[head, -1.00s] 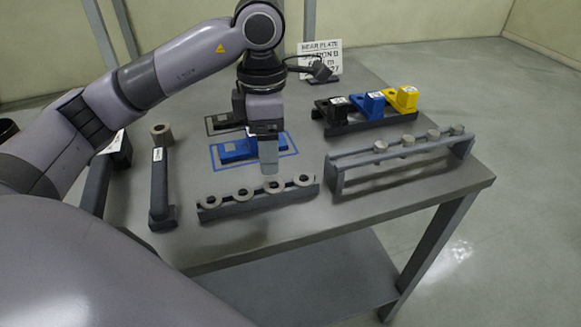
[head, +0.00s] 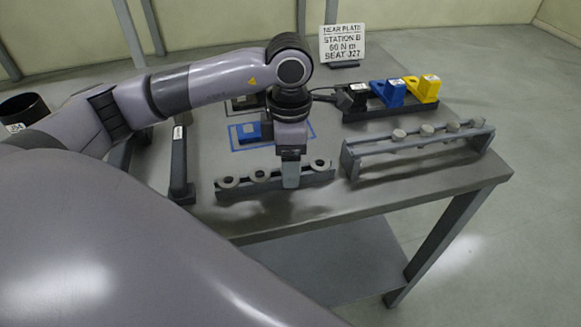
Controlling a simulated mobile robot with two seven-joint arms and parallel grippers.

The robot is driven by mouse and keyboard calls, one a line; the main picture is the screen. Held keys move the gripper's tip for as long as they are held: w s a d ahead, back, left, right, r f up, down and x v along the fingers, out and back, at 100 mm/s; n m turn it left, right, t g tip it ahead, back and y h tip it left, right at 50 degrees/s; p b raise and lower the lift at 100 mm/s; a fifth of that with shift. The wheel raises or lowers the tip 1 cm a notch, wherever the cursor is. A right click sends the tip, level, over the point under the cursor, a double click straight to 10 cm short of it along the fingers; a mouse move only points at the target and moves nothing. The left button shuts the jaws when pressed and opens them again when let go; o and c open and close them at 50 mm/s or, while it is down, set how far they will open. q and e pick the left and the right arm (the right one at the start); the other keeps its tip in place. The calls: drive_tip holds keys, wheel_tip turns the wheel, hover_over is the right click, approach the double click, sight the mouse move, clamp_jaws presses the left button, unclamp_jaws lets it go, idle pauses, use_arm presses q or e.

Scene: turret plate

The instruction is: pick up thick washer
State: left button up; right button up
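A low dark rack (head: 240,192) near the table's front edge bears grey washers in a row: a left one (head: 228,182), a second one (head: 260,174) and one at the right end (head: 320,164). My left gripper (head: 290,184) points down at the rack between the second and right-end washers, and hides the third. Its fingers show as one block, so I cannot tell whether they are apart or hold anything. Which washer is the thick one is unclear. My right gripper is not in view.
A raised rail (head: 415,150) with several round grey pieces stands right of the washers. Behind it, black (head: 354,97), blue (head: 390,94) and yellow (head: 424,88) blocks sit on a stand. A blue part (head: 248,132) lies in a blue outline.

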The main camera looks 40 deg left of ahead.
use_arm(q)
drive_tip(key=shift+f+b, duration=0.25)
drive_tip(key=shift+b, duration=0.1)
idle(0.5)
drive_tip(key=c, duration=1.1)
